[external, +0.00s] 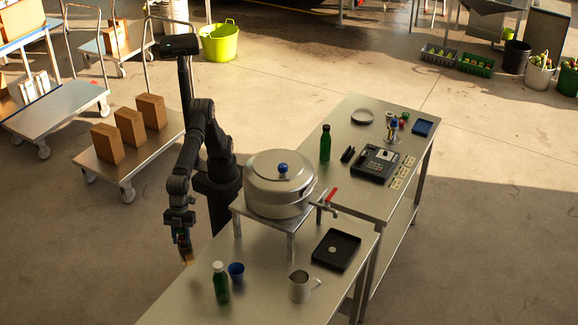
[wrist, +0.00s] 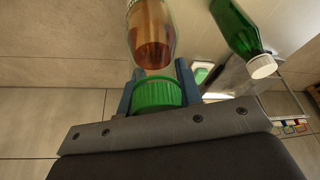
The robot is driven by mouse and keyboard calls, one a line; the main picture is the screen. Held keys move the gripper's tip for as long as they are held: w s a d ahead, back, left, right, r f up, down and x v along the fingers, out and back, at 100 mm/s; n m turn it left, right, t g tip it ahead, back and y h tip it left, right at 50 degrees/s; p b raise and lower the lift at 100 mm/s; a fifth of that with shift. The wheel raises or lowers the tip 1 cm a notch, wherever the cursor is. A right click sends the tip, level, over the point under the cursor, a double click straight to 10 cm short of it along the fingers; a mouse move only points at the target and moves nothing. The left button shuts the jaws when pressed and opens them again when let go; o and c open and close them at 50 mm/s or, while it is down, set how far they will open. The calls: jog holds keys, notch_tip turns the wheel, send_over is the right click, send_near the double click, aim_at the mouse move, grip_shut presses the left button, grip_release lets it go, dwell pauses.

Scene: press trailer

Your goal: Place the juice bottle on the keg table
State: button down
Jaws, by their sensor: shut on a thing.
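My gripper (external: 184,232) is shut on the green cap (wrist: 157,94) of the juice bottle, which holds amber liquid (wrist: 152,42) in the wrist view. The blue fingers sit on both sides of the cap. In the external view the bottle (external: 186,252) is small and partly hidden, just left of the near steel table's edge. Its height against the tabletop is hard to tell. The near table (external: 185,312) carries a silver keg (external: 280,190) with a blue knob and a red-handled tap, on a raised metal stand.
On the near table stand a green bottle with a white cap (external: 220,283), also in the wrist view (wrist: 236,30), a blue cup (external: 236,272), a metal jug (external: 301,288) and a black tray (external: 336,249). A second table (external: 360,195) behind holds another green bottle (external: 325,144) and a register (external: 376,163).

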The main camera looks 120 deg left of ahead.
jog(key=w+f, duration=0.5)
jog(key=f, duration=0.2)
jog(key=shift+w, duration=0.15)
jog(key=shift+d, duration=0.1)
jog(key=c, duration=1)
grip_release()
jog(key=shift+f, duration=0.15)
jog(key=v, duration=1.2)
